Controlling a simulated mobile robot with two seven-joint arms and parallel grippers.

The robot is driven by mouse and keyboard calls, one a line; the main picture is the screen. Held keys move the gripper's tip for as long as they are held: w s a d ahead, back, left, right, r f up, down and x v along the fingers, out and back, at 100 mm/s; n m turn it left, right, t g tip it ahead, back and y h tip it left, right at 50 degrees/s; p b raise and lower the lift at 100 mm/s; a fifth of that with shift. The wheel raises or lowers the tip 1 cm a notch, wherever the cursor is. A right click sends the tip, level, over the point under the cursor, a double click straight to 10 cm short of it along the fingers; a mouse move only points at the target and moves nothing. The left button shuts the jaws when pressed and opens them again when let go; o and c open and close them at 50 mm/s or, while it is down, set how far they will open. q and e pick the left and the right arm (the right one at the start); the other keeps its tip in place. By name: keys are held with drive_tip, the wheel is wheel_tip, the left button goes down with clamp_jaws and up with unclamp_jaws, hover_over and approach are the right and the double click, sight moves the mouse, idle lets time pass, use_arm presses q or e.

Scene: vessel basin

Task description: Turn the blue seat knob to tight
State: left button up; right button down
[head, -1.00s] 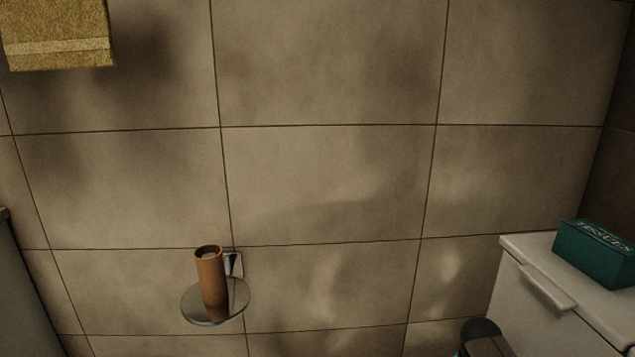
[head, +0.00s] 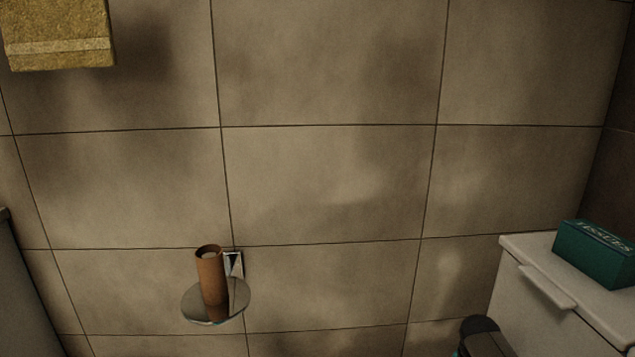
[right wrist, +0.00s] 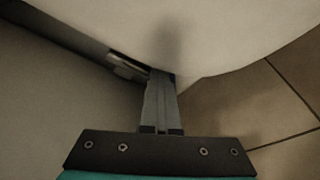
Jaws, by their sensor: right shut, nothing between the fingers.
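My right gripper (right wrist: 161,82) shows in the right wrist view with its two fingers together and nothing between them. Its tips are close to a large smooth white surface (right wrist: 220,35) and next to a small metal fitting (right wrist: 129,66). I cannot tell whether they touch either one. I cannot make out the blue seat knob in either view. My left gripper is out of view. In the head view, only a dark part of my own arm shows at the bottom right.
A dark bar (right wrist: 60,28) runs to the metal fitting. In the head view, a white cabinet (head: 520,285) with a green tissue box (head: 594,254) stands at the right. A yellow towel (head: 57,35) hangs upper left.

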drive_tip(key=shift+w+a+r, duration=0.1)
drive_tip(key=shift+w+a, duration=0.2)
drive_tip(key=shift+w, duration=0.65)
idle(0.7)
drive_tip(key=shift+r, duration=0.1)
drive_tip(key=p+v, duration=0.5)
drive_tip(key=p, duration=0.1)
drive_tip(key=shift+w+r, duration=0.1)
drive_tip(key=shift+r, duration=0.3)
